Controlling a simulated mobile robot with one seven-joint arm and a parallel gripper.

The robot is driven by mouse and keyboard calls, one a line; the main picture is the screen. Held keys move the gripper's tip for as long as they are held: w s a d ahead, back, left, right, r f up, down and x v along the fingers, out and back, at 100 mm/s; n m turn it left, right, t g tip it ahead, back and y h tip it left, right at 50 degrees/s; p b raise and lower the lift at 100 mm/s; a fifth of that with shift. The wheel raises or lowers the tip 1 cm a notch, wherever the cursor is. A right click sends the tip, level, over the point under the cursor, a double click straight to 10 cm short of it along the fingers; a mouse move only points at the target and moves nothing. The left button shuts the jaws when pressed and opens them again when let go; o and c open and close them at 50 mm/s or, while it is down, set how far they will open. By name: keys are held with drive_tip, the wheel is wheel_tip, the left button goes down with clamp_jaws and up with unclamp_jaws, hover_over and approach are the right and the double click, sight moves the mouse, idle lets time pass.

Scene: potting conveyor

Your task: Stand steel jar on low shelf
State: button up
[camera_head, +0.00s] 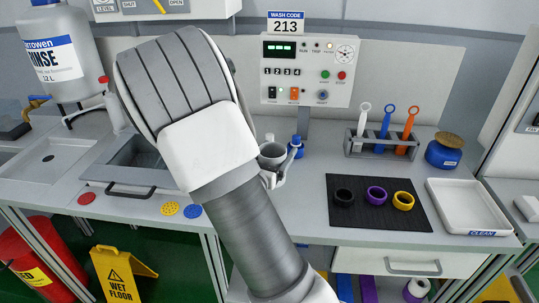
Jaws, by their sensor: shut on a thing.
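A grey, round, open-topped jar (272,154), which looks like the steel jar, is upright above the worktop near the panel post. My gripper (277,174) is shut on it, with a finger showing at its lower right. My arm hides the left of the jar and most of the gripper. I cannot tell whether the jar touches the worktop.
A small blue-capped bottle (297,148) stands close right of the jar. A sink (140,155) is left; a drawer (400,262) is below.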

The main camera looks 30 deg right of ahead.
drive_tip(key=s+d+r+b, duration=0.2)
drive_tip(key=s+d+r, duration=0.3)
drive_tip(key=s, duration=0.1)
drive_tip(key=shift+s+d+b, duration=0.25)
drive_tip(key=shift+d+b, duration=0.05)
drive_tip(key=shift+b, duration=0.1)
drive_tip(key=shift+s+d+r+b, duration=0.2)
drive_tip(key=shift+s+r+b, duration=0.1)
drive_tip(key=shift+b, duration=0.2)
idle(0.4)
idle(2.8)
